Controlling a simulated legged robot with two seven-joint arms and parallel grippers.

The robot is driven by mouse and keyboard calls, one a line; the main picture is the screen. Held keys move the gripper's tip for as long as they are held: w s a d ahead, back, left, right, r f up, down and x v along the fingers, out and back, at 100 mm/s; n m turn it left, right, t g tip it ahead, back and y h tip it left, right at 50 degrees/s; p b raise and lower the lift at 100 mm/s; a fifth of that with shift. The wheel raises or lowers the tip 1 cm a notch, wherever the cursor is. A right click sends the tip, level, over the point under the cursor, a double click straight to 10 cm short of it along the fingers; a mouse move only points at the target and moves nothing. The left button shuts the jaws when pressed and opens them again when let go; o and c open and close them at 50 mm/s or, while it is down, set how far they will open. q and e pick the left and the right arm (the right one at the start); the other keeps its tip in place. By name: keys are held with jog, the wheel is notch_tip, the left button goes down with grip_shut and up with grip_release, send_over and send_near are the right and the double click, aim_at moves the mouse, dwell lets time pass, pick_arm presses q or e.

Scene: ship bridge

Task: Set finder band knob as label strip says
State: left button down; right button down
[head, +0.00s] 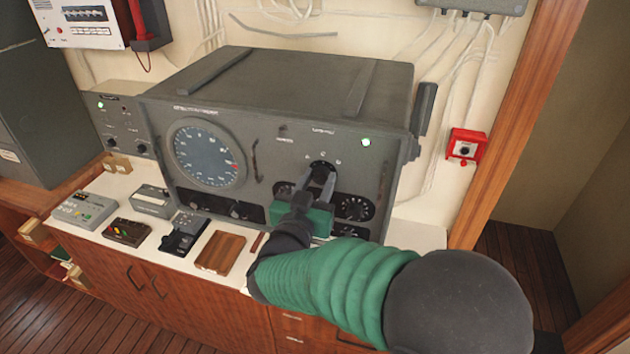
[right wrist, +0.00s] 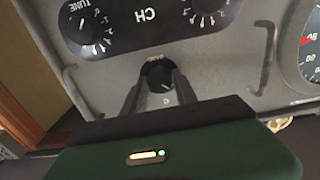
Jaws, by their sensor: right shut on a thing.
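The finder (head: 290,90) is a large grey box with a round dial (head: 207,153) on its front, standing on the counter. Its band knob (head: 323,170) is small and black, at the upper right of the front panel. My right gripper (head: 316,182) is shut on this knob. In the right wrist view the two fingers reach to the black band knob (right wrist: 158,76), and a white pointer mark shows on it. The fingers hide part of the knob and some marks around it. The label strip's text is too small to read. My left gripper is not in view.
Other knobs (head: 354,208) sit close to the right gripper, with the CH and TUNE dials (right wrist: 92,24) in the wrist view. Metal handles (head: 255,160) stick out from the panel. Small devices (head: 185,233) line the counter. A red box (head: 465,147) is on the wall.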

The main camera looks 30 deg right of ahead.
jog(key=shift+s+d+f, duration=0.1)
jog(key=shift+f+m+b, duration=0.15)
jog(key=shift+m+b, duration=0.85)
jog(key=shift+b, duration=0.1)
jog(key=m+b, duration=0.4)
jog(key=b, duration=0.1)
jog(key=shift+f+m, duration=0.1)
jog(key=shift+m, duration=0.2)
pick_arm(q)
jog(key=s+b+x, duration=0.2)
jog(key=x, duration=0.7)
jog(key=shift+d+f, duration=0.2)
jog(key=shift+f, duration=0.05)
pick_arm(e)
jog(key=shift+m, duration=1.1)
